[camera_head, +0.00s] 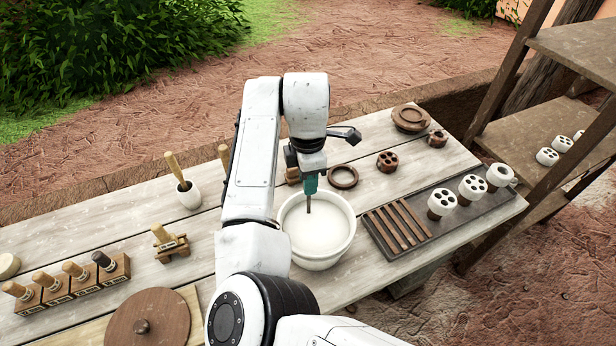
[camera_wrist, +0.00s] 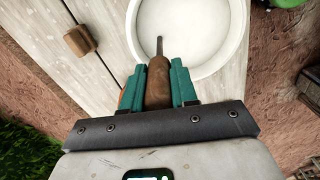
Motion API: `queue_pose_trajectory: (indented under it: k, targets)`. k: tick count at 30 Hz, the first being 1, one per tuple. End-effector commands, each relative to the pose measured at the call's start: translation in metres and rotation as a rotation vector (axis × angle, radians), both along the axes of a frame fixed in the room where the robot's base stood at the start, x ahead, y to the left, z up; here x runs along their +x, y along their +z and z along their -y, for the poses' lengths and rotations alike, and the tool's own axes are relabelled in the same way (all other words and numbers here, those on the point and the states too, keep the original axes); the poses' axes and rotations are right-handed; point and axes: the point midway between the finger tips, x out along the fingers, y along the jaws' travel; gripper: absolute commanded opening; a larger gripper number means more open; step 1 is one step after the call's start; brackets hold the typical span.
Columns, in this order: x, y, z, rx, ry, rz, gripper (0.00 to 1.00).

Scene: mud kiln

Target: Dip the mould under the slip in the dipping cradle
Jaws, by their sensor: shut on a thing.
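My gripper (camera_head: 309,187) has teal fingers and is shut on a brown tapered piece with a thin rod end, probably the mould (camera_head: 308,206). In the wrist view the mould (camera_wrist: 158,82) sits between the teal fingers of my gripper (camera_wrist: 157,90), its thin end pointing over the bowl. A round white bowl (camera_head: 320,262) holds pale slip (camera_head: 325,228); it also shows in the wrist view (camera_wrist: 243,30). The mould's lower end is over the slip; I cannot tell whether it touches the surface. No separate dipping cradle stands out.
A dark tray (camera_head: 465,217) with slats and white holed pieces stands right of the bowl. A brown ring (camera_head: 343,176) lies just behind it. A white cup (camera_head: 189,196), small wooden stand (camera_head: 169,246) and round lid (camera_head: 147,320) stand left. Shelves (camera_head: 565,130) rise at right.

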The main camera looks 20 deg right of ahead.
Motion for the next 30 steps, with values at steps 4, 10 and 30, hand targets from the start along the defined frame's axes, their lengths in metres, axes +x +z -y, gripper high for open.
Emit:
queue_pose_trajectory:
  k: [4,10,30]
  targets:
    - [0.000,0.009,0.000,-0.001,-0.001,0.001,0.00]
    - [0.000,0.016,0.000,0.000,-0.001,0.000,0.00]
    - [0.000,0.044,0.000,0.000,0.000,0.001,0.00]
